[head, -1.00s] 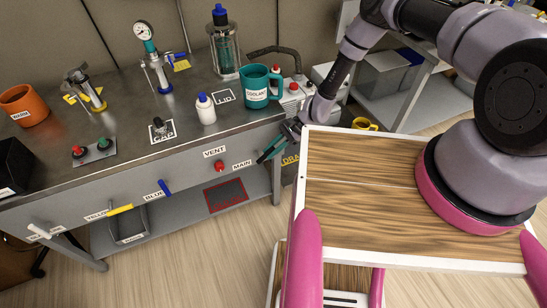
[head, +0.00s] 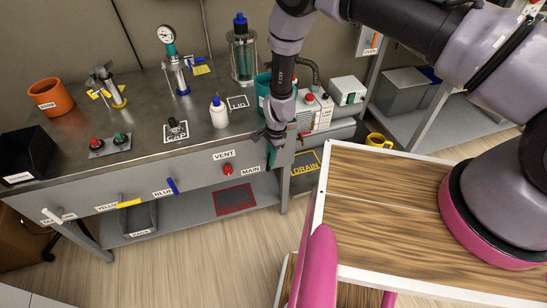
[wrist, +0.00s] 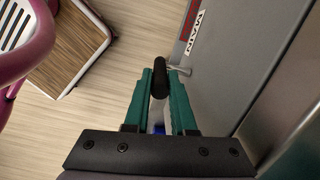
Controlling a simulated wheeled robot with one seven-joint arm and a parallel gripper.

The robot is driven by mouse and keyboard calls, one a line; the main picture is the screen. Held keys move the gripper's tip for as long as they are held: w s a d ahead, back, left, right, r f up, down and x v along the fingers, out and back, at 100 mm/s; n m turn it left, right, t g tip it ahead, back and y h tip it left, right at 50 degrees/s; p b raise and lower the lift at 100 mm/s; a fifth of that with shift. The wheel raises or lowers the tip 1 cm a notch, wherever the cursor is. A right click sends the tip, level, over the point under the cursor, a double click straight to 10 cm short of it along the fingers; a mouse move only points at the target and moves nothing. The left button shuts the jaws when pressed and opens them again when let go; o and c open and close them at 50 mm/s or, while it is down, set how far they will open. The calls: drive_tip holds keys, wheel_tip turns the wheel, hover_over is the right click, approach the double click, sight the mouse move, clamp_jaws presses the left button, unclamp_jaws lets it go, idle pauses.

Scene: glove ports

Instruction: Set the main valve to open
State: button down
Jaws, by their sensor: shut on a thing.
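The main valve's black handle (wrist: 158,78) sits on a short metal stem (wrist: 180,70) that comes out of the bench's front panel, beside the MAIN label (wrist: 200,32). In the head view the MAIN label (head: 250,168) is at the right end of the panel, and my arm hides the handle there. My gripper (wrist: 159,85) has its teal fingers on both sides of the black handle and is shut on it. In the head view my gripper (head: 272,154) is at the bench's right front corner, pointing down. The valve's set position cannot be read.
A red vent knob (head: 227,170) is on the panel just left of the MAIN label. A teal mug (head: 263,88) stands on the bench behind my wrist, partly hidden. A white pump unit (head: 318,112) is to the right. A wood-topped cart (head: 375,200) stands close at front right.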

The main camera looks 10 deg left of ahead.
drive_tip(key=shift+s+a+t+h, duration=0.15)
drive_tip(key=shift+a+t+h, duration=0.25)
drive_tip(key=shift+h, duration=0.2)
idle(0.3)
drive_tip(key=c, duration=0.8)
unclamp_jaws()
drive_tip(key=shift+o, duration=0.2)
drive_tip(key=shift+s, duration=0.1)
drive_tip(key=shift+r, duration=0.1)
wheel_tip(320, 180, up, 11)
drive_tip(key=shift+f, duration=0.2)
